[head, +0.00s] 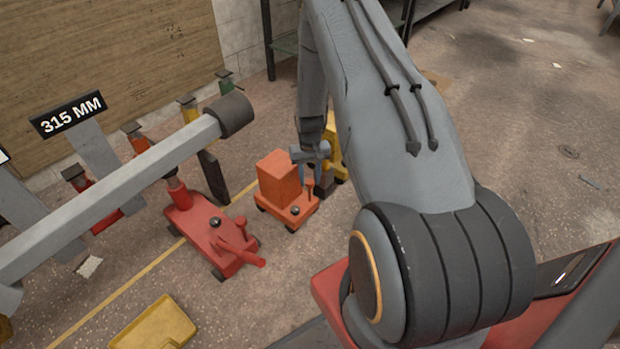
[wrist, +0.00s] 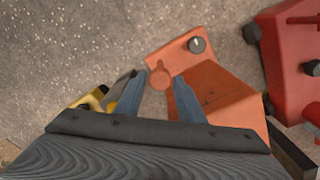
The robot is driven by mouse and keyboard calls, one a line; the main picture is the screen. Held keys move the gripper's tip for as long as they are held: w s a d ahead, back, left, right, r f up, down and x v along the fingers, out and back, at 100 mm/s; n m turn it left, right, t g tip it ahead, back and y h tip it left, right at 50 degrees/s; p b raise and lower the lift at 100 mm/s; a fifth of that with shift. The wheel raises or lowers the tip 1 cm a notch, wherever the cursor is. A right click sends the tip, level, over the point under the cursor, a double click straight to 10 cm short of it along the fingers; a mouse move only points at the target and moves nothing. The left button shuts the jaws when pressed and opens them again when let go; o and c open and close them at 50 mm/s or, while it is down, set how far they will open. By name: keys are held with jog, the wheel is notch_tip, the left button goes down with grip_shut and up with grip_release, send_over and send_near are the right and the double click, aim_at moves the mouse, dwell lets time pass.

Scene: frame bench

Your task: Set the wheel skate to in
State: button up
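An orange wheeled unit (head: 285,190), which I take to be the wheel skate, stands on the floor with an orange block on its base. Its front plate carries a dark round knob and a short upright orange lever (head: 309,188). In the wrist view the lever's round top (wrist: 160,76) appears between the fingertips, and the knob (wrist: 197,45) lies just beyond. My gripper (head: 312,158) hangs beside and above the unit, fingers spread. The wrist view shows my gripper (wrist: 158,84) open with a gap around the lever top. I cannot tell how far above it is.
A red jack (head: 213,232) stands left of the orange unit. A yellow object (head: 333,150) is behind my gripper. A yellow tray (head: 155,327) lies at front left. Floor at right is mostly clear.

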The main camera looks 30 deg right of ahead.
aim_at(271, 154)
grip_shut()
jog(key=shift+w, duration=0.1)
jog(key=w+a+b, duration=0.2)
jog(key=w+b, duration=0.1)
jog(key=w, duration=0.3)
jog(key=w+a+b, duration=0.2)
jog(key=w+b, duration=0.1)
jog(key=w, duration=0.3)
jog(key=w+a+b, duration=0.2)
jog(key=w+b, duration=0.1)
jog(key=w, duration=0.3)
jog(key=shift+w+a, duration=0.1)
jog(key=shift+a, duration=0.25)
jog(key=shift+o, duration=1.8)
grip_release()
jog(key=shift+r, duration=0.1)
notch_tip(271, 154, up, 8)
jog(key=p, duration=0.3)
jog(key=shift+f, duration=0.2)
